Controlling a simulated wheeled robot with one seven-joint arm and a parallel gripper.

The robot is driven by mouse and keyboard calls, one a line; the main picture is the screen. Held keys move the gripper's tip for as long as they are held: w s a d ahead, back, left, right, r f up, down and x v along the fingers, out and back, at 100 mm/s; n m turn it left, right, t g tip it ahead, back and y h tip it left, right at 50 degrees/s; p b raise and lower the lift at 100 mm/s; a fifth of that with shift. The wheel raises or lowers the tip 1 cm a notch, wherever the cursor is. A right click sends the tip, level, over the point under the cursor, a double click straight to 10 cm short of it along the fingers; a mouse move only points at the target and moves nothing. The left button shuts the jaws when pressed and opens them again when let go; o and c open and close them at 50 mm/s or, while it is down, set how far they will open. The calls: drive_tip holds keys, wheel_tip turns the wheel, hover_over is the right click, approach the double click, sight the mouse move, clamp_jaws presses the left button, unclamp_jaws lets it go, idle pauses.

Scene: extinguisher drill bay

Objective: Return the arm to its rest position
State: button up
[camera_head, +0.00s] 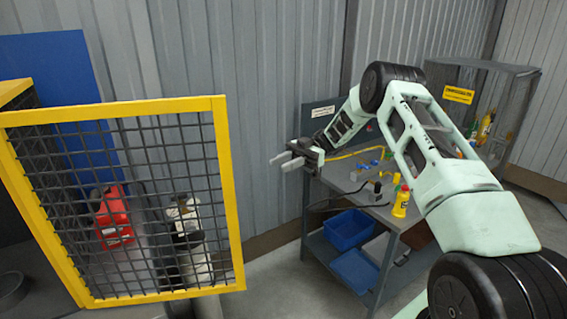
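My arm reaches up from the lower right, bends at a raised elbow and comes down toward the middle of the picture. My gripper (283,161) is at its end, in the air in front of the workbench's left side and the grey corrugated wall. Its two light-grey fingers point left and look apart, with nothing seen between them. My arm hides part of the bench and of the shelf behind it.
A yellow-framed mesh gate (226,190) stands at left, with a red container (114,215) seen through it. The workbench (345,185) carries small items and a yellow bottle (401,202); blue bins (349,229) sit below. A mesh cage (515,100) stands at back right.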

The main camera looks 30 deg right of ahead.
drive_tip(key=w+a+r+m+t+h, duration=0.3)
drive_tip(key=w+r+m+t+h, duration=0.15)
drive_tip(key=t, duration=0.35)
drive_tip(key=w+a+r+m+t+h, duration=0.3)
drive_tip(key=w+a+m+t+h, duration=0.15)
drive_tip(key=w+m+t, duration=0.2)
drive_tip(key=s+f+m+g+h, duration=0.3)
drive_tip(key=s, duration=0.8)
drive_tip(key=s+d+f+m+g+h, duration=0.1)
drive_tip(key=s+f+m+g+h, duration=0.15)
drive_tip(key=s, duration=0.85)
drive_tip(key=s+f+m+g+h, duration=0.2)
drive_tip(key=s+m+g+h, duration=0.15)
drive_tip(key=s, duration=0.85)
drive_tip(key=s+a+f+n+g+y+b, duration=0.1)
drive_tip(key=s+a+f+n+g+b, duration=0.1)
drive_tip(key=s+a+n, duration=0.5)
drive_tip(key=s+a+f+b, duration=0.1)
drive_tip(key=s+a, duration=0.4)
drive_tip(key=a, duration=0.5)
drive_tip(key=shift+n+b, duration=0.3)
drive_tip(key=shift+b, duration=0.6)
